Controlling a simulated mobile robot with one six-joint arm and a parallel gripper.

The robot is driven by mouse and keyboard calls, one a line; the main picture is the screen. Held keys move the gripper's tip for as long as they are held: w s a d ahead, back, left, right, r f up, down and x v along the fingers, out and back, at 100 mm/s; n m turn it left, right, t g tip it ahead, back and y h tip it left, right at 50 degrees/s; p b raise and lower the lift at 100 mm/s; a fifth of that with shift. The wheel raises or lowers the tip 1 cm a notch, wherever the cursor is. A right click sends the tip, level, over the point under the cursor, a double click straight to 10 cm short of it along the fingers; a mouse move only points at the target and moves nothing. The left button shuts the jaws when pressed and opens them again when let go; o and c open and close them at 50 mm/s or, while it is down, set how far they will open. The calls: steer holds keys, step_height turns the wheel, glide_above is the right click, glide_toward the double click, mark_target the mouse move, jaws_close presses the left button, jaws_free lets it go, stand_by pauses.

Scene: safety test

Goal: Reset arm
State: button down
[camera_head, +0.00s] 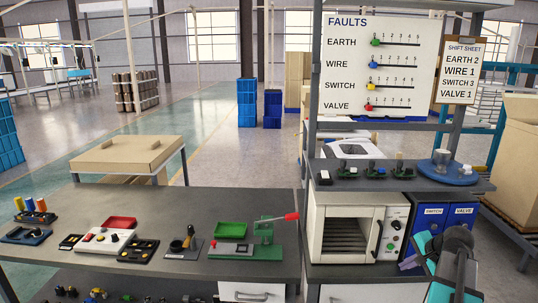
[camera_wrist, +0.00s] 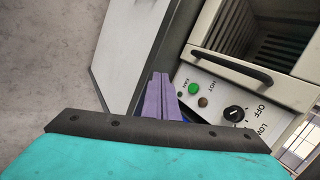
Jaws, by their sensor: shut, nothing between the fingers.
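My gripper (camera_head: 407,263) is at the lower right of the head view, low in front of the oven and the blue boxes. Its purple fingers are shut and empty. In the wrist view the fingers (camera_wrist: 160,82) lie together side by side, with the oven front (camera_wrist: 215,85) beyond them. The white oven (camera_head: 345,228) stands on the right bench with its slotted door closed and a dark handle on it. Its control panel (camera_head: 391,238) has a green button and a dial. My teal and grey arm covers part of the blue boxes.
A dark workbench (camera_head: 180,275) on the left carries several small fixtures and a green press (camera_head: 266,230) with a red handle. Blue boxes (camera_head: 431,215) labelled SWITCH and VALVE stand right of the oven. A shelf (camera_head: 340,184) above bears parts and a blue round tray (camera_head: 455,179).

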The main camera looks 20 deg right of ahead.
steer(key=s+a+f+n+g+y, duration=0.25)
steer(key=a+f+n+g, duration=0.45)
steer(key=a+f, duration=2.15)
steer(key=s+a+f+n+g, duration=0.2)
steer(key=s+a+f, duration=0.3)
steer(key=s, duration=0.3)
steer(key=s+a+f+n+g+h, duration=0.1)
steer(key=s+a+f+n, duration=0.4)
steer(key=s, duration=0.3)
steer(key=s+a+f+n+g+h, duration=0.1)
steer(key=s+a+f+n+g, duration=0.1)
steer(key=s+a+f+n, duration=0.2)
steer(key=s+a+f, duration=0.2)
steer(key=s+a, duration=0.1)
steer(key=s, duration=0.1)
steer(key=shift+a+g, duration=0.3)
steer(key=shift+a, duration=0.05)
steer(key=shift+s+h, duration=0.1)
steer(key=shift+h, duration=0.15)
